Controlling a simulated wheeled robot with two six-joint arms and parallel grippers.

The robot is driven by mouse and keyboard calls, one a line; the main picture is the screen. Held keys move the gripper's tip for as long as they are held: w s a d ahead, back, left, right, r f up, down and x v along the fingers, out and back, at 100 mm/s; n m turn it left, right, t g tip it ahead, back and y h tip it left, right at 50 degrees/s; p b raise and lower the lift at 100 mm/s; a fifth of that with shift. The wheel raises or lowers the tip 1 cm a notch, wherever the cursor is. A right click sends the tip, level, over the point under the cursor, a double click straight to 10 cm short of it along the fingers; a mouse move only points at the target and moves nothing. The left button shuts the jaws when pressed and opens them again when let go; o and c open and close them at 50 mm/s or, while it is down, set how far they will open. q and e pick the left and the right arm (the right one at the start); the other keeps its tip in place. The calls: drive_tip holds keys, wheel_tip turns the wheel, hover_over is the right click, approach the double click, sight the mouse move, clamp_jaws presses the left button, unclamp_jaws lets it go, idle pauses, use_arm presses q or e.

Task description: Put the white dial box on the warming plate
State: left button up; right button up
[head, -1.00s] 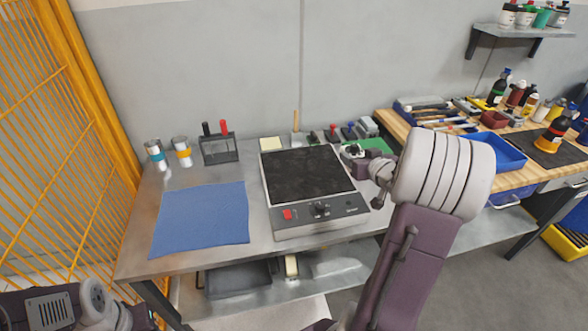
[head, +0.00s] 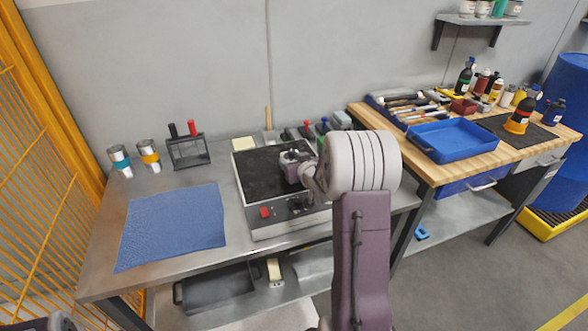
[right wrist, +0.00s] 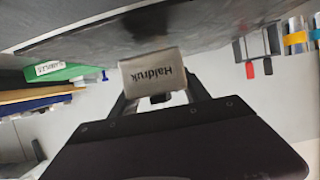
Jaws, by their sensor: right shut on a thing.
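The warming plate (head: 258,182) is a square black top on a grey base with a red switch and a dial at its front. It stands on the metal bench. My right gripper (head: 292,163) is over the right part of the black top. In the right wrist view it (right wrist: 158,98) is shut on the white dial box (right wrist: 152,74), whose face shows upside-down lettering "Haldruk". In the head view the box is mostly hidden by the gripper. I cannot tell whether it touches the plate. My left gripper is out of view.
A blue mat (head: 172,228) lies left of the plate. Two banded cups (head: 149,156) and a dark rack (head: 188,152) stand behind it. Small bottles and tools stand behind the plate. A wooden bench with a blue tray (head: 450,144) is at the right.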

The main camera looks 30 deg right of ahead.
wheel_tip(320, 180, down, 2)
drive_tip(key=shift+w, duration=0.1)
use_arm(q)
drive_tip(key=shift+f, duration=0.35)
use_arm(e)
drive_tip(key=shift+f, duration=0.1)
drive_tip(key=o, duration=1.6)
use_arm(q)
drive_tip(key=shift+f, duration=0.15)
use_arm(e)
drive_tip(key=shift+o, duration=0.2)
